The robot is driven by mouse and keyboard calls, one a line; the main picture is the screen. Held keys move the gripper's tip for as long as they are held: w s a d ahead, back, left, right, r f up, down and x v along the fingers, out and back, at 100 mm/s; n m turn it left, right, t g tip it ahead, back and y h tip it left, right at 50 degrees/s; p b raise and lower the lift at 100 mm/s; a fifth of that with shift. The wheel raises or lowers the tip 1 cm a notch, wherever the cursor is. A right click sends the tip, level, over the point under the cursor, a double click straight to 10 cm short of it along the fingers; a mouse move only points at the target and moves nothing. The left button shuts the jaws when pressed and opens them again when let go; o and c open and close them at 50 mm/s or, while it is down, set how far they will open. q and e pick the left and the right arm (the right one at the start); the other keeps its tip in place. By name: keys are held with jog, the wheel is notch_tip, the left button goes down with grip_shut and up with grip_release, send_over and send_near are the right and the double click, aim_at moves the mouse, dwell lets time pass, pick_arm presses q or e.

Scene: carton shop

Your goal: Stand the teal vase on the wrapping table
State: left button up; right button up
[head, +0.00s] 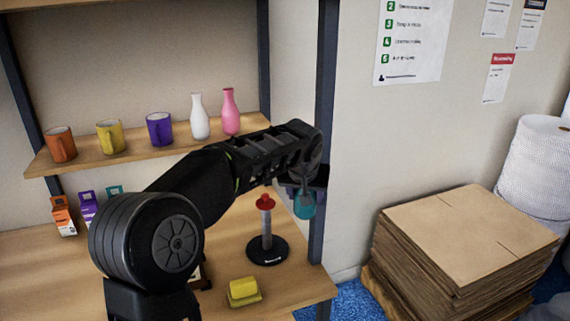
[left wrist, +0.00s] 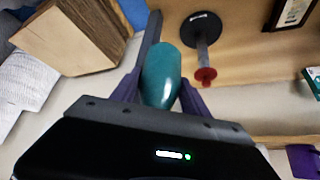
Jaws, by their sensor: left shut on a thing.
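The teal vase (left wrist: 162,75) is between the purple fingers of my left gripper (left wrist: 155,95), which is shut on it. In the head view the lower part of the teal vase (head: 304,205) shows below my left gripper (head: 305,185), in front of the shelf's dark upright and clear of the lower shelf's right end. The rest of it is hidden by my gripper. No wrapping table can be made out in either view. My right gripper is not in view.
A black-based stand with a red top (head: 266,235) and a yellow block (head: 243,290) are on the lower board (head: 310,285). Several mugs, a white vase (head: 199,118) and a pink vase (head: 230,113) line the upper shelf. Stacked cardboard (head: 465,235) and a bubble-wrap roll (head: 540,165) stand right.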

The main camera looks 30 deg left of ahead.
pick_arm(q)
jog(key=s+d+f+m+h+b, duration=0.1)
jog(key=s+d+f+m, duration=0.1)
jog(key=s+d+f, duration=0.2)
jog(key=s+d+f+m+h+b, duration=0.1)
jog(key=s+d+f, duration=0.3)
jog(key=d+f, duration=0.7)
jog(key=d+m, duration=0.1)
jog(key=d, duration=0.2)
jog(key=shift+t+h+b, duration=0.3)
jog(key=shift+h, duration=0.1)
jog(key=shift+s, duration=0.15)
